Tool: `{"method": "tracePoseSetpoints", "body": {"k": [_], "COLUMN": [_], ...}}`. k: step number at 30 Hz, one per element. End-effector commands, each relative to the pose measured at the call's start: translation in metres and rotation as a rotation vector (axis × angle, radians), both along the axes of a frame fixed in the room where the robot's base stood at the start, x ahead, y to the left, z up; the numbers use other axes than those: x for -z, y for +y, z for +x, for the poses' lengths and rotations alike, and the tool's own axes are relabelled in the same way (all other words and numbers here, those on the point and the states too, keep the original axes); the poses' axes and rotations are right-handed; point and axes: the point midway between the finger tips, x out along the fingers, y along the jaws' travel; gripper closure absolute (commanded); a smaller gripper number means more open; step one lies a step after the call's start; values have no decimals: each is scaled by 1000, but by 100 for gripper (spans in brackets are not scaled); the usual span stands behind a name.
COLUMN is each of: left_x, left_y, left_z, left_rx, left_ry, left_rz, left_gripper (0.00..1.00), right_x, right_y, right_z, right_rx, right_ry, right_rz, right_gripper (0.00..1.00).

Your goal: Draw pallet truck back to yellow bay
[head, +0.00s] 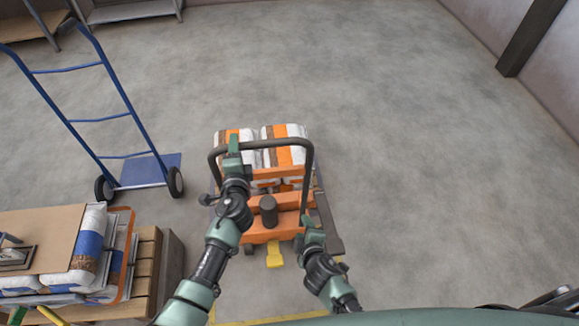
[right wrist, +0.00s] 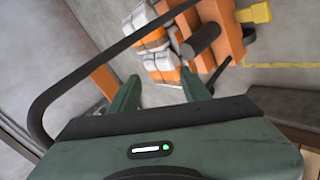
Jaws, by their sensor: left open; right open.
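The orange pallet truck (head: 290,200) stands at lower centre in the head view, with a black loop handle (head: 278,143) and a yellow pedal (head: 275,256). White, orange and brown bags (head: 285,133) lie on its far side. My left gripper (head: 233,143) is open and overlaps the left part of the handle's top bar; I cannot tell whether the bar is between its fingers. My right gripper (head: 309,222) is open near the handle's lower right side. In the right wrist view its fingers (right wrist: 162,92) are apart with nothing clearly between them. The yellow bay shows only as floor lines (head: 270,320).
A blue hand truck (head: 110,117) stands at left. Below it, a wooden pallet (head: 145,262) carries bags (head: 88,245) and a brown board (head: 45,235). Shelving is at top left and a dark post (head: 530,38) at top right. Floor beyond and right of the truck is clear.

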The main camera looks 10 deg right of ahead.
Motion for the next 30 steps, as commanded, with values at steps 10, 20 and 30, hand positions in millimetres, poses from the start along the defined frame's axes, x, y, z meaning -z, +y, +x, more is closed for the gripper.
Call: {"method": "tracePoseSetpoints", "body": {"k": [10, 20, 30], "left_x": [0, 0, 0], "left_y": [0, 0, 0], "left_z": [0, 0, 0], "left_rx": [0, 0, 0], "left_ry": [0, 0, 0], "left_rz": [0, 0, 0], "left_gripper": [53, 53, 53], "right_x": [-162, -209, -196], "right_y": [28, 32, 32], "right_z": [73, 94, 156], "right_rx": [-102, -105, -106], "right_ry": [-363, -463, -463], "right_rz": [-241, -315, -314], "right_gripper": [53, 53, 53]}}
